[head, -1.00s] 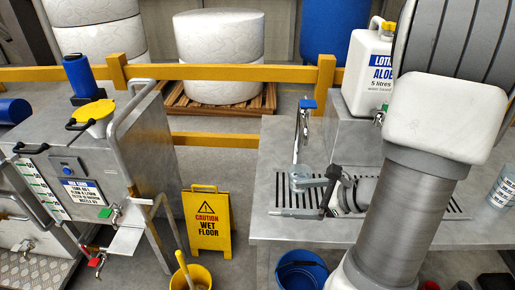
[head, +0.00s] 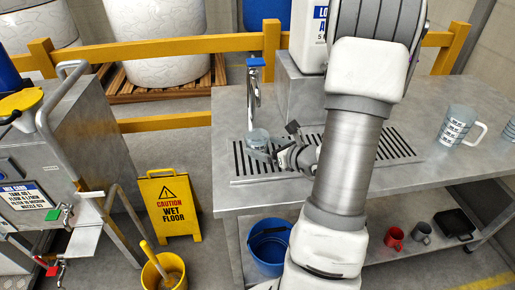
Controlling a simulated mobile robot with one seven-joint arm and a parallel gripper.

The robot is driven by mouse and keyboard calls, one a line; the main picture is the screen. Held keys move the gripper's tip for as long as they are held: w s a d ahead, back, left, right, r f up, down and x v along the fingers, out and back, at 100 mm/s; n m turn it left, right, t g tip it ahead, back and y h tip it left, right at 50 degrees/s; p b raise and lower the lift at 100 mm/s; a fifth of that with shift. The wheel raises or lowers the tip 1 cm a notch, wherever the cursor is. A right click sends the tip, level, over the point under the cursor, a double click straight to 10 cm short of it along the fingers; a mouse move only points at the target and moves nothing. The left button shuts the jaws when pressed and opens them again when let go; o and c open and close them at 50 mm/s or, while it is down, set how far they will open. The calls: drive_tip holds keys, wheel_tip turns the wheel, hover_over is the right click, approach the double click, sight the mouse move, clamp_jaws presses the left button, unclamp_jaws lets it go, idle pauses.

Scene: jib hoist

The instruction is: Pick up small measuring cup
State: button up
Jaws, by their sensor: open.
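A small clear measuring cup (head: 257,138) stands on the slotted drain grate (head: 240,165) of the metal counter, under the tap (head: 254,85). My gripper (head: 279,144) is open, just right of the cup, with its fingers pointing toward it. It is small in the picture, and I cannot tell whether the fingers are around the cup or only beside it. My forearm hides part of the counter and grate.
A larger measuring jug (head: 456,127) stands at the counter's right. A white lotion canister (head: 308,35) stands behind my arm. Red (head: 394,238) and grey mugs (head: 421,232) sit on the lower shelf.

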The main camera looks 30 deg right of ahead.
drive_tip(key=b+x, duration=0.1)
drive_tip(key=x, duration=0.5)
drive_tip(key=shift+w+f, duration=0.15)
drive_tip(key=shift+f, duration=0.1)
drive_tip(key=shift+c, duration=0.2)
drive_tip(key=c, duration=1.5)
drive_tip(key=shift+r, duration=0.15)
